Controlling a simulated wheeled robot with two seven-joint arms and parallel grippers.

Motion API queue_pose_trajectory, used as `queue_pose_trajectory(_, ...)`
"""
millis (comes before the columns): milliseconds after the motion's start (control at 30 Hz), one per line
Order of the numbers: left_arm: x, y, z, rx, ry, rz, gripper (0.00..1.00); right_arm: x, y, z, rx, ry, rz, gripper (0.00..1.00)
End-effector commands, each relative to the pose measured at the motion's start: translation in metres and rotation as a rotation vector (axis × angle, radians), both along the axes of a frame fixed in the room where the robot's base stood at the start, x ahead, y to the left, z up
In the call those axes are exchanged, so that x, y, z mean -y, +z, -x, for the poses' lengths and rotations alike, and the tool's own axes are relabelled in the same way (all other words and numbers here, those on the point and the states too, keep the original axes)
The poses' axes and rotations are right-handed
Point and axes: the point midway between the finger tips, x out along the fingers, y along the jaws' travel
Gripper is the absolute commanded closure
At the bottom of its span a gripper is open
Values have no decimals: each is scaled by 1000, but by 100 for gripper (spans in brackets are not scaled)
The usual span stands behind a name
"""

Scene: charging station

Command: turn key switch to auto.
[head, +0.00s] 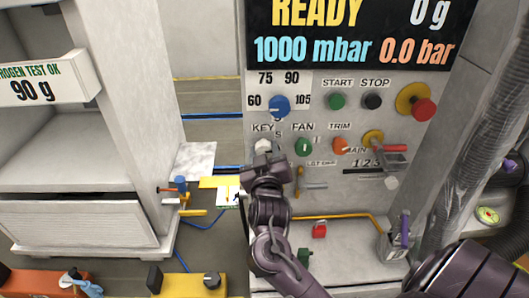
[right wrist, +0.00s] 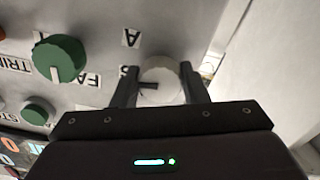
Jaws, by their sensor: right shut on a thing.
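The key switch (head: 263,145) is a small pale round knob under the KEY label on the grey control panel. It also shows in the right wrist view (right wrist: 163,79), with a dark mark pointing left in that picture. A letter A (right wrist: 131,38) is printed up and left of the knob there, and another partly hidden letter sits closer to it. My right gripper (head: 266,162) is at the panel, its fingers (right wrist: 160,90) on either side of the knob and shut on it. My left gripper is not in view.
A blue selector knob (head: 279,105) is above the key switch. The green FAN knob (head: 304,147) and orange TRIM knob (head: 340,145) are to its right. A red emergency button (head: 423,108) is farther right. A small white cabinet (head: 80,226) stands at left.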

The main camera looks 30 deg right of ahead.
Motion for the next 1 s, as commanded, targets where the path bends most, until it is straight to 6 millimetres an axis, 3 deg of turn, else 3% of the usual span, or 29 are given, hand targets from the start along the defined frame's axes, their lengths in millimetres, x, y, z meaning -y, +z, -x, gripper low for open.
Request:
queue_pose_trajectory(500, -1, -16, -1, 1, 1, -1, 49, -1, -2, 0, 239, -1, -394, 83)
queue_pose_trajectory(1000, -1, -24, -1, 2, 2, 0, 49, -1, -1, -1, 347, -1, -567, 83)
